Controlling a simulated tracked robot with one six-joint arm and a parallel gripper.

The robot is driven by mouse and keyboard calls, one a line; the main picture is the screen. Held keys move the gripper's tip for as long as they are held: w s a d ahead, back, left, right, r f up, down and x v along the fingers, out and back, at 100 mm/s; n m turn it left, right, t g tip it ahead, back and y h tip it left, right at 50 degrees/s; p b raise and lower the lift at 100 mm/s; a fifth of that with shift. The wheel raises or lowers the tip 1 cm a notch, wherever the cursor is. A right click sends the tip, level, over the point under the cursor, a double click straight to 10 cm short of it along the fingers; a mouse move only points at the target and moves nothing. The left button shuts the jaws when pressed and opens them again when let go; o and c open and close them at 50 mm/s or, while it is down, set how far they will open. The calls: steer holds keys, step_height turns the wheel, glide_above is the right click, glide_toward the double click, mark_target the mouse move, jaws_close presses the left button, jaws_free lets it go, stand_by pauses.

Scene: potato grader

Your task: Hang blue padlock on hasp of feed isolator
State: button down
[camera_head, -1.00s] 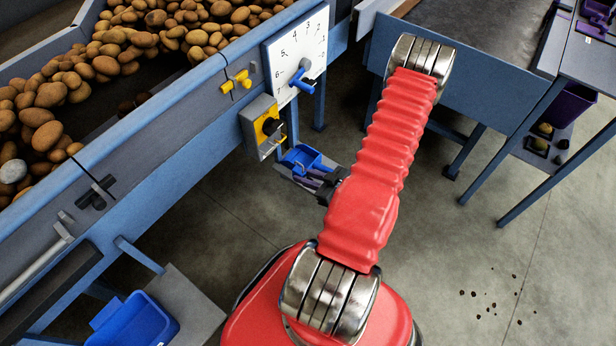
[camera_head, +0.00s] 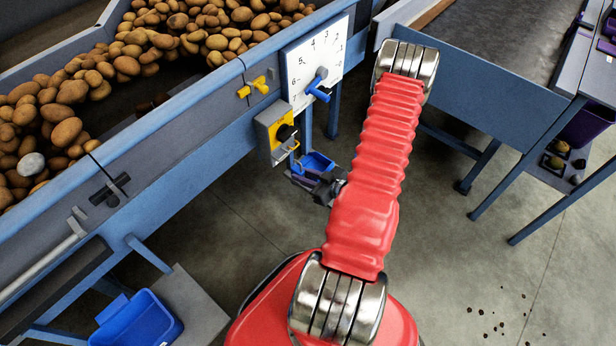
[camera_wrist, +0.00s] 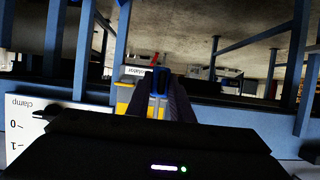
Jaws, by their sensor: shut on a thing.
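The feed isolator (camera_head: 270,122) is a grey box with a yellow plate and a black knob on the blue machine frame. Its yellow hasp (camera_head: 293,146) sticks out below the knob. My gripper (camera_head: 299,177) is just below the hasp, shut on the blue padlock (camera_head: 295,165). In the wrist view, the padlock (camera_wrist: 158,84) is upright between my dark fingers (camera_wrist: 162,98), in front of the isolator's yellow plate (camera_wrist: 124,96). The padlock's top is close to the hasp. I cannot tell whether the shackle is through it.
A white dial plate (camera_head: 316,60) with a blue lever is right of the isolator, and a yellow valve handle (camera_head: 258,87) is above it. Another blue bin (camera_head: 137,322) is at lower left. Open floor lies right of my arm.

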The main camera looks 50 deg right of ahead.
mark_target(293, 167)
steer(key=shift+w+a, duration=0.1)
steer(key=shift+w, duration=3)
steer(key=shift+f, duration=0.7)
steer(key=c, duration=1.5)
jaws_free()
steer(key=shift+s, duration=0.1)
